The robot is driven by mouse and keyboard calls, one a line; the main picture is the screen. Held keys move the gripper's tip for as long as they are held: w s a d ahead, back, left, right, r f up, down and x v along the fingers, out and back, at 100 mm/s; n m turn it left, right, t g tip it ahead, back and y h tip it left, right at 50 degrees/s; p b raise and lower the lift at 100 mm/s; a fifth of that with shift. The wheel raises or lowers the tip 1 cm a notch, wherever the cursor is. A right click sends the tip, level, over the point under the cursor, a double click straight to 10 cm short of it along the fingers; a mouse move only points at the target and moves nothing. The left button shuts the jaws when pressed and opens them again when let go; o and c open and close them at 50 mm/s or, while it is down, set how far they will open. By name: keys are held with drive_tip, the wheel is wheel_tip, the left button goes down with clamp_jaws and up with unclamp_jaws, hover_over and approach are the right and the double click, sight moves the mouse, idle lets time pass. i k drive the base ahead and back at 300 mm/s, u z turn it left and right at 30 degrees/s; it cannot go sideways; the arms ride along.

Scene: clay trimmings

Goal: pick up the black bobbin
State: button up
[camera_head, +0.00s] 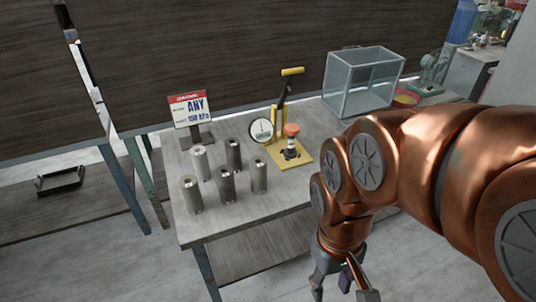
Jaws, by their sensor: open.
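Several upright grey cylinders stand in a cluster on the wooden table; they may be bobbins, but none shows as clearly black. One is at the front left (191,195), one at the back left (200,163), one at the back right (233,155), one at the front middle (226,185) and one at the right (258,175). I cannot tell which is the black bobbin. My gripper (342,289) is open, pointing down in front of the table's near edge, to the right of and apart from the cylinders. Nothing shows between its fingers.
On the table (205,228) stand a sign (188,110), a yellow-based hand pump (280,125) with a round gauge (261,131), and a glass box (363,82). A black tray (60,181) lies at the far left. The tabletop's front left is clear.

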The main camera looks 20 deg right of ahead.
sight(291, 130)
drive_tip(key=u, duration=0.3)
drive_tip(key=k, duration=0.8)
drive_tip(key=u, duration=1)
drive_tip(key=i, duration=1.6)
drive_tip(key=z, duration=1.15)
drive_tip(key=i, duration=0.45)
drive_tip(key=z, duration=0.55)
